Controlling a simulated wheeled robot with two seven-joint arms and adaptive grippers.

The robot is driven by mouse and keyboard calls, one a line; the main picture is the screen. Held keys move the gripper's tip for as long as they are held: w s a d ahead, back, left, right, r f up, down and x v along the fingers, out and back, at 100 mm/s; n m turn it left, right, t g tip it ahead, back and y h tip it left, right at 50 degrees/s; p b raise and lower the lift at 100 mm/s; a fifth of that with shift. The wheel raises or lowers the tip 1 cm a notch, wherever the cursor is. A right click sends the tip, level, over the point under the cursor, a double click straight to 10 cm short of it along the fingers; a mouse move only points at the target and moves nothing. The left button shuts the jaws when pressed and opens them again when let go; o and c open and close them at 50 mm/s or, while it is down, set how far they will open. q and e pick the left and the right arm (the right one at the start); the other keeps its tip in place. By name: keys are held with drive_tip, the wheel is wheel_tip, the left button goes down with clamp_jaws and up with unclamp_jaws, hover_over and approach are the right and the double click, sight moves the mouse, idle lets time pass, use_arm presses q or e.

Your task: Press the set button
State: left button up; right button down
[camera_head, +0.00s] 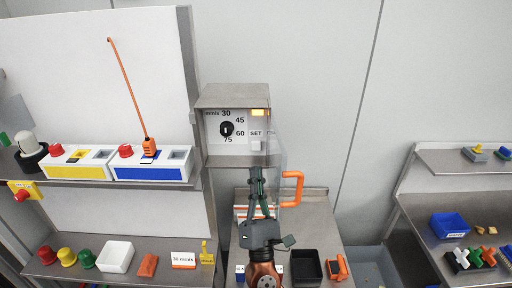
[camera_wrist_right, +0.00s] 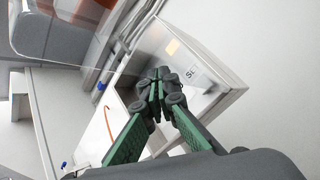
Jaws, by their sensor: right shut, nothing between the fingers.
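The metal control box (camera_head: 233,97) on the wall has a white panel with a black dial (camera_head: 227,129) ringed by numbers 30, 45, 60 and 75. A SET label (camera_head: 256,133) is at the panel's right, and a small pale set button (camera_head: 256,145) shows just below it. My right gripper (camera_head: 257,173) is shut and empty, its green fingers pointing up just below the button. I cannot tell whether it touches the box. In the right wrist view the shut fingertips (camera_wrist_right: 156,82) overlap the box, with part of the label (camera_wrist_right: 190,73) beside them; the button is hidden there.
A clear panel with an orange handle (camera_head: 292,189) stands at the box's right side. Below are a metal table, a black bin (camera_head: 305,266) and an orange item (camera_head: 338,267). Left shelves hold blue and yellow button boxes; a right rack holds a blue bin (camera_head: 449,225).

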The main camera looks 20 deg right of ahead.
sight(256, 146)
drive_tip(key=shift+w, duration=0.1)
drive_tip(key=w, duration=0.2)
drive_tip(key=w+d+b, duration=0.1)
drive_tip(key=w, duration=0.1)
drive_tip(key=w+d+b, duration=0.1)
drive_tip(key=w, duration=0.1)
drive_tip(key=shift+w+f, duration=0.15)
drive_tip(key=shift+w, duration=0.2)
drive_tip(key=shift+w+d, duration=0.25)
drive_tip(key=shift+w, duration=0.6)
drive_tip(key=shift+b, duration=0.35)
drive_tip(key=shift+w+d, duration=0.1)
drive_tip(key=shift+w, duration=0.25)
